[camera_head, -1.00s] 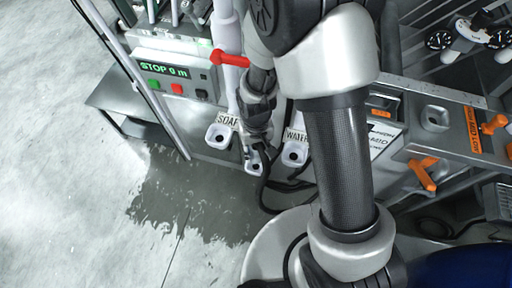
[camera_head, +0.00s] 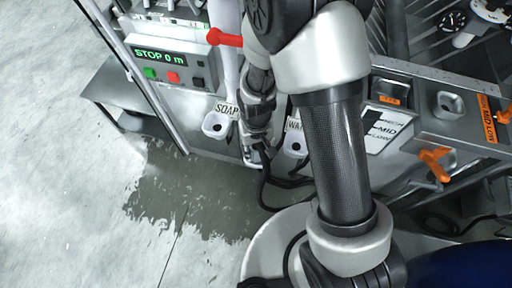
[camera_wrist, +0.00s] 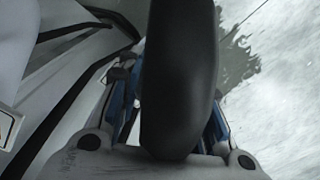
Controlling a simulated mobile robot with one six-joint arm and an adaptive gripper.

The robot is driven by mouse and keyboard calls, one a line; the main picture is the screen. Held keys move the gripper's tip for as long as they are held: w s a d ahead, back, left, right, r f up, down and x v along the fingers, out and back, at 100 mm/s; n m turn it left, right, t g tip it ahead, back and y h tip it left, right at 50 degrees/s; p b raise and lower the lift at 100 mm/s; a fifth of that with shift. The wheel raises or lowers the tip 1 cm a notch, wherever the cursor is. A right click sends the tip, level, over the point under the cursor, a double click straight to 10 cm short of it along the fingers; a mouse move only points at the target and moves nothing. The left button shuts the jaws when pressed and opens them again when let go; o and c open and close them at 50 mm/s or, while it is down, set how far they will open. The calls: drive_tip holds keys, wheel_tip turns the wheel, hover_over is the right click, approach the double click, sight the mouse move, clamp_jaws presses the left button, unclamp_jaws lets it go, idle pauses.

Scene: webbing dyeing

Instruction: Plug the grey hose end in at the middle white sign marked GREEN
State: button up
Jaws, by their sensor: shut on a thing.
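My gripper (camera_head: 256,140) is in front of the machine's lower panel, between the SOAP sign (camera_head: 227,109) and the partly hidden WATER sign (camera_head: 294,125). In the wrist view my gripper (camera_wrist: 170,125) is shut on a thick dark hose (camera_wrist: 180,70), which runs up the middle of the picture.
White sockets stand on either side, the SOAP one (camera_head: 216,125) and the WATER one (camera_head: 296,147). A red lever (camera_head: 225,38) sticks out above. A control box (camera_head: 165,65) reads STOP 0 m. Black cables lie below on the floor.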

drive_tip(key=o, duration=1.3)
drive_tip(key=shift+c, duration=0.2)
drive_tip(key=shift+f, duration=0.1)
wheel_tip(320, 180, up, 12)
drive_tip(key=shift+r, duration=0.1)
drive_tip(key=s+d+r+t, duration=0.1)
drive_tip(key=s+d+r, duration=0.2)
drive_tip(key=r, duration=0.3)
drive_tip(key=s+d+r+m+t, duration=0.1)
drive_tip(key=s+d+r+t, duration=0.1)
drive_tip(key=s+d+r, duration=0.2)
drive_tip(key=s+d+r+m+t, duration=0.1)
drive_tip(key=s+d+r, duration=0.3)
drive_tip(key=r, duration=0.5)
drive_tip(key=s, duration=0.2)
drive_tip(key=shift+s+r+t, duration=0.25)
drive_tip(key=shift+s+t, duration=0.05)
